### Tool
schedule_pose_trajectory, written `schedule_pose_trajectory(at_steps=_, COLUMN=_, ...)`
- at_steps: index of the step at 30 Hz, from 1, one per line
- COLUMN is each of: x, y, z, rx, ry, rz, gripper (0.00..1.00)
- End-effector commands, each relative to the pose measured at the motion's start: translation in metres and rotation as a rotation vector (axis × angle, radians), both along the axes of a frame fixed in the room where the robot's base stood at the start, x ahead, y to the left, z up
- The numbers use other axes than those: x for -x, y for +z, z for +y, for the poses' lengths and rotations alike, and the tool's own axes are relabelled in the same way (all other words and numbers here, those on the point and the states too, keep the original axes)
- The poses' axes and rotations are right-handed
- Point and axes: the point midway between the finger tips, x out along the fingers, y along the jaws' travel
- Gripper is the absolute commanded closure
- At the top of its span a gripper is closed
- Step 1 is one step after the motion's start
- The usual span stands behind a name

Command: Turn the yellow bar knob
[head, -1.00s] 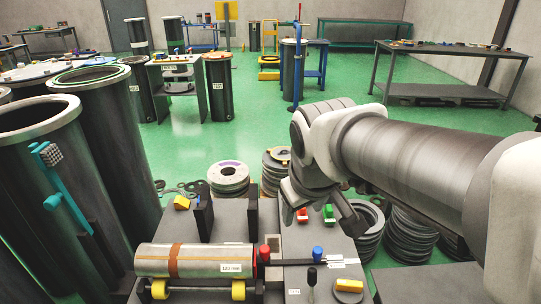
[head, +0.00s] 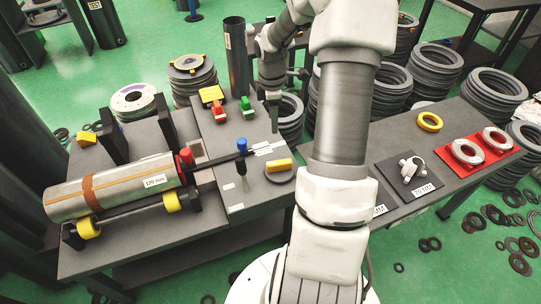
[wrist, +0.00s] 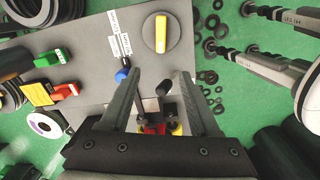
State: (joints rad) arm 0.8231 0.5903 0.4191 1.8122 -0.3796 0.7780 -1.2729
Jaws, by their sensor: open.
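The yellow bar knob (head: 279,165) is a yellow bar on a dark round disc, near the right end of the grey panel (head: 228,150). It also shows in the wrist view (wrist: 160,36), top centre, beyond the fingertips. My gripper (wrist: 161,80) is open and empty, and the knob is apart from it.
A blue-topped lever (head: 241,146), a black-handled lever (head: 242,168), and red (head: 219,112) and green (head: 245,104) parts stand on the panel. A silver cylinder (head: 115,188) lies on rollers at left. A right-hand table holds rings on a red mat (head: 497,152).

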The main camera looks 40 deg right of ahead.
Motion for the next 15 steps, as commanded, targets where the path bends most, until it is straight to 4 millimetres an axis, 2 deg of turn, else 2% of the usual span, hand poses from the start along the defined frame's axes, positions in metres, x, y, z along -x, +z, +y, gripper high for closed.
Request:
schedule_pose_trajectory(at_steps=1, x=0.002, y=-0.018, z=-0.010, rx=-0.017, ry=0.018, rz=0.008, gripper=0.38)
schedule_pose_trajectory(at_steps=3, x=0.003, y=-0.031, z=-0.018, rx=-0.032, ry=0.044, rz=0.015, gripper=0.38)
schedule_pose_trajectory(at_steps=11, x=0.006, y=-0.053, z=-0.028, rx=-0.049, ry=0.080, rz=0.021, gripper=0.38)
schedule_pose_trajectory(at_steps=15, x=0.006, y=-0.075, z=-0.027, rx=-0.049, ry=0.080, rz=0.022, gripper=0.38)
